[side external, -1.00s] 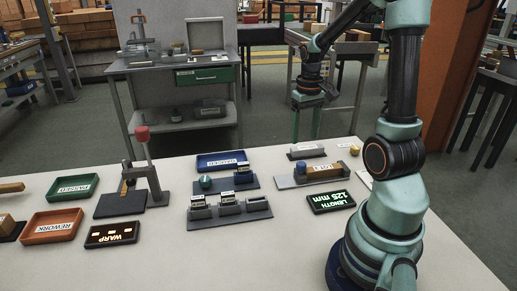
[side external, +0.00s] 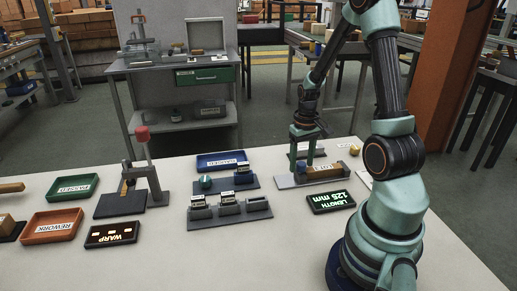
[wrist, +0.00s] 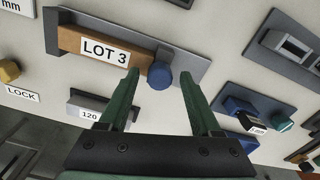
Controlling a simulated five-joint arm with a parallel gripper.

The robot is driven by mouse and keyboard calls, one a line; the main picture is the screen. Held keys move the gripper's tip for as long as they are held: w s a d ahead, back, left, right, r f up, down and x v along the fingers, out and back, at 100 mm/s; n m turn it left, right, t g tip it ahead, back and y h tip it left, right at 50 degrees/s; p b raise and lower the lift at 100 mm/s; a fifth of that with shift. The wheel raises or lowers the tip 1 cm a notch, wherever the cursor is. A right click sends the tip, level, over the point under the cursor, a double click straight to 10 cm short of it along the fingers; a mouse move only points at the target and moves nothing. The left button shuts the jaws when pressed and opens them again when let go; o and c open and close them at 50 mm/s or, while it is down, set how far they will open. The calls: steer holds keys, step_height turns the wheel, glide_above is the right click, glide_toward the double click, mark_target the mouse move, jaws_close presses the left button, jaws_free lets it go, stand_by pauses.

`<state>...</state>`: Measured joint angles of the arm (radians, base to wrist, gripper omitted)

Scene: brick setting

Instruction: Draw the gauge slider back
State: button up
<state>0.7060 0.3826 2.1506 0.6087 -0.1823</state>
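The length gauge has a grey base (wrist: 195,66) with a brown brick (wrist: 72,39) labelled LOT 3 lying along it. A blue round knob (wrist: 160,77) stands at the brick's right end in the wrist view. My gripper (wrist: 160,73) is open, with one finger on each side of the knob and visible gaps between; I cannot tell how low the tips are. In the side view my gripper (side external: 303,165) points down over the left end of the gauge, and its fingers partly hide that end.
A grey block marked 120 (wrist: 92,107) stands close by the gauge. A gold knob (wrist: 9,71) sits by the LOCK label. A rack of gauge blocks (side external: 229,217), a blue tray (side external: 222,153) and a red-topped lever press (side external: 141,134) stand to the left in the side view.

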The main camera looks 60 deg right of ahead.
jaws_close()
stand_by(1.2)
